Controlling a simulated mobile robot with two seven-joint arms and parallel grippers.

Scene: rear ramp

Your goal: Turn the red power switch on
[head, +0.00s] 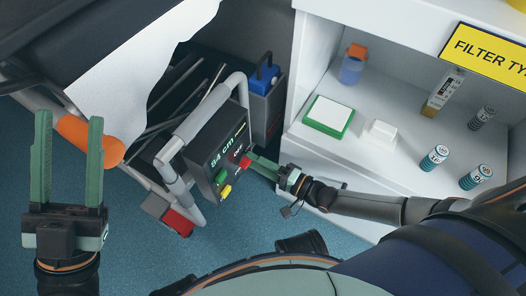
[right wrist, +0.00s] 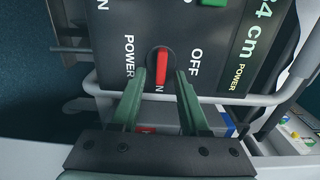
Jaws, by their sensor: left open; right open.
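The red power switch (right wrist: 162,68) is a narrow red handle on a dark control panel (right wrist: 225,70), with POWER, OFF and ON lettering around it. In the right wrist view the handle lies lengthwise, up and down the picture; I cannot tell which label it is set to. My left gripper (head: 67,160) is open and empty, away at the left.
The panel shows a green 84 cm reading and has green (head: 220,175) and yellow (head: 226,191) controls. A grey tube frame (head: 180,128) surrounds it. White shelves (head: 400,125) with bottles and small boxes stand to the right. An orange cylinder (head: 90,140) is beside my left gripper.

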